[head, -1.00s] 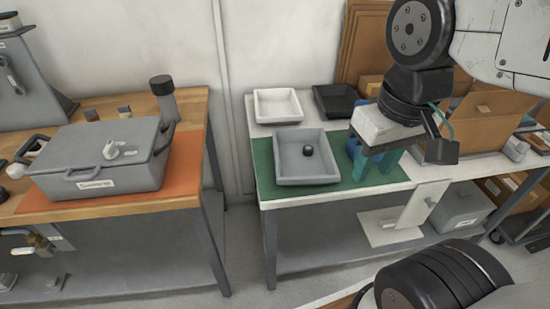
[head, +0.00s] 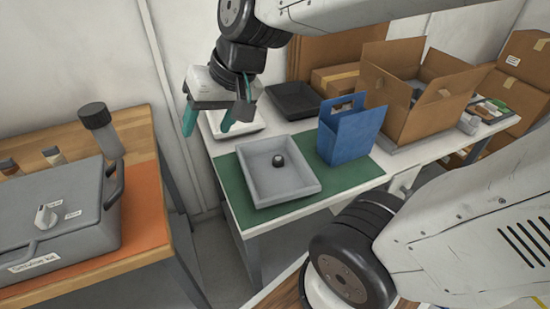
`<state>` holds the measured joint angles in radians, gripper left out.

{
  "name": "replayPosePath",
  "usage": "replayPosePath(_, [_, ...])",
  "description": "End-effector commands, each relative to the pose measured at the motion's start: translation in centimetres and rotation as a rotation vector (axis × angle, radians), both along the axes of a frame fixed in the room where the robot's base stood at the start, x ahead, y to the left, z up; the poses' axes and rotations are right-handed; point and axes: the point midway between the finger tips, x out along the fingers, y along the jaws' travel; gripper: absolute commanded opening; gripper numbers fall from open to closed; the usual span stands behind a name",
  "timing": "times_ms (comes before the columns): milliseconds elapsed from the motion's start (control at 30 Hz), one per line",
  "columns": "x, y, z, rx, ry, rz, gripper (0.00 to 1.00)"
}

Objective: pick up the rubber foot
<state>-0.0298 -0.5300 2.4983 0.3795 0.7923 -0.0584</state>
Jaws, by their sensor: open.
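The rubber foot (head: 278,160) is a small dark round piece lying on the floor of a shallow grey tray (head: 259,196). The tray sits on a green mat on the white table. My gripper (head: 207,127), with teal fingers, is open and empty. In the picture it is up and to the left of the rubber foot, in front of the white tray and apart from the foot. Nothing covers the foot.
A blue holder (head: 349,137) stands right of the grey tray. Behind are a white tray (head: 246,131), a black tray (head: 296,101) and an open cardboard box (head: 402,120). A grey case (head: 55,215) sits on the wooden bench at left, across a gap.

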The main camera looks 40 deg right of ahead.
Motion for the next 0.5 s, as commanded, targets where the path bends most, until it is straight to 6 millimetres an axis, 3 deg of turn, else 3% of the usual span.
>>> replayPosePath(33, [3.4,1.2,-0.3,0.065,-0.047,-0.056,0.58])
replayPosePath(133, [10.2,2.1,-0.6,0.176,-0.164,-0.229,0.58])
replayPosePath(233, [16.1,1.0,-2.0,0.228,-0.255,-0.450,0.58])
replayPosePath(300, [19.3,-0.8,-3.7,0.224,-0.304,-0.625,0.58])
replayPosePath(400, [22.1,-4.4,-7.4,0.151,-0.345,-0.889,0.58])
replayPosePath(500, [22.4,-8.3,-11.9,0.010,-0.353,-1.154,0.58])
